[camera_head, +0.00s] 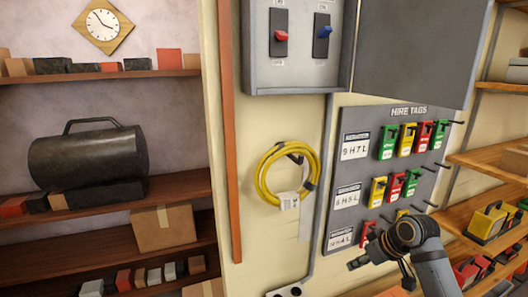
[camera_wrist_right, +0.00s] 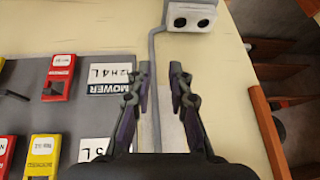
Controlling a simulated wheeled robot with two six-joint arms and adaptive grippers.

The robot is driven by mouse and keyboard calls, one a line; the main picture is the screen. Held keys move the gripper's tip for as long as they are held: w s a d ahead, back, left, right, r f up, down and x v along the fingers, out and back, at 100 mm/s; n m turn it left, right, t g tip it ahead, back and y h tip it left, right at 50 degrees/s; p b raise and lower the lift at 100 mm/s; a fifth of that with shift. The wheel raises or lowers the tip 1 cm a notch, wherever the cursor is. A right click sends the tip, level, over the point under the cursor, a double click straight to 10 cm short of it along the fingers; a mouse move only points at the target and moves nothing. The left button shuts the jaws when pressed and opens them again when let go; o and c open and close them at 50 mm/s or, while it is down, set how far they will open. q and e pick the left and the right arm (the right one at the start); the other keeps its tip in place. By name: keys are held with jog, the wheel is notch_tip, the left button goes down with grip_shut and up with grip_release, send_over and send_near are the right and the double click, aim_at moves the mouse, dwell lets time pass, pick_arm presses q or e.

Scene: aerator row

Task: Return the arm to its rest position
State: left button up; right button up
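My right arm (camera_head: 430,255) reaches in from the lower right in the head view. Its right gripper (camera_head: 358,262) points left, in front of the lower edge of the hire tags board (camera_head: 362,120). In the right wrist view, the two fingers of the right gripper (camera_wrist_right: 161,72) stand apart with nothing between them. The wall and a grey conduit show behind the gap. The arm hides part of the board's bottom row. My left arm and left gripper are in neither view.
A grey switch box (camera_head: 270,75) with its door (camera_head: 412,45) open hangs above. A yellow cable coil (camera_head: 262,180) hangs left of the board. A socket (camera_wrist_right: 190,14) is on the wall. Shelves (camera_head: 500,165) stand close on the right. Pegs stick out from the board.

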jog(key=s+a+f+m+h, duration=0.15)
jog(key=s+a+f, duration=0.25)
jog(key=s+f, duration=0.85)
jog(key=s+d+f+m+g+h, duration=0.1)
jog(key=s+f+m+h, duration=0.15)
jog(key=s, duration=1.15)
notch_tip(320, 180, down, 24)
jog(key=s+d+g, duration=0.2)
jog(key=d, duration=0.1)
jog(key=s+d+f, duration=0.1)
jog(key=s+f, duration=1.7)
jog(key=s, duration=0.1)
jog(key=shift+f+g, duration=0.25)
jog(key=shift+g, duration=0.15)
jog(key=shift+w, duration=0.1)
